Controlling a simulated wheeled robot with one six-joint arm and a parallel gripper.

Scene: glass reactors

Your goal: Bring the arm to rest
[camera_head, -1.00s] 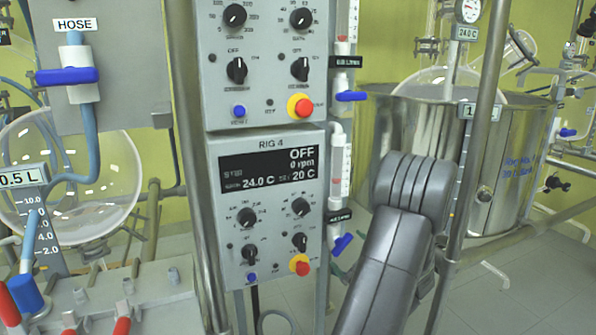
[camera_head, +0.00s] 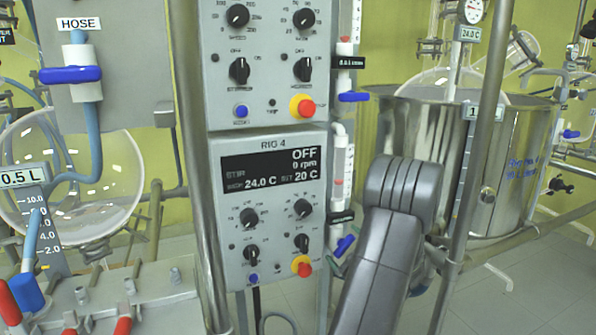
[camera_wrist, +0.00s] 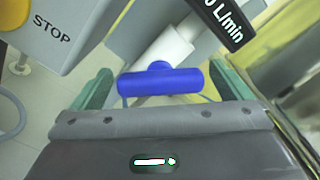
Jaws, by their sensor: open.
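My gripper (camera_wrist: 162,80) shows in the wrist view with its two green fingers spread apart. A blue valve handle (camera_wrist: 160,82) on a white valve body (camera_wrist: 163,48) lies in the gap between the fingers, and I see no finger closed on it. I cannot tell whether the fingers are beside the handle or short of it. A lower blue handle (camera_head: 344,246) sits between that box and my arm.
A metal post (camera_head: 478,150) stands close to the right of my arm, with a steel vessel (camera_head: 410,135) behind. An upper blue handle (camera_head: 354,97) is above. Red stop buttons (camera_head: 305,268) sit on the boxes. Grey floor shows at right.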

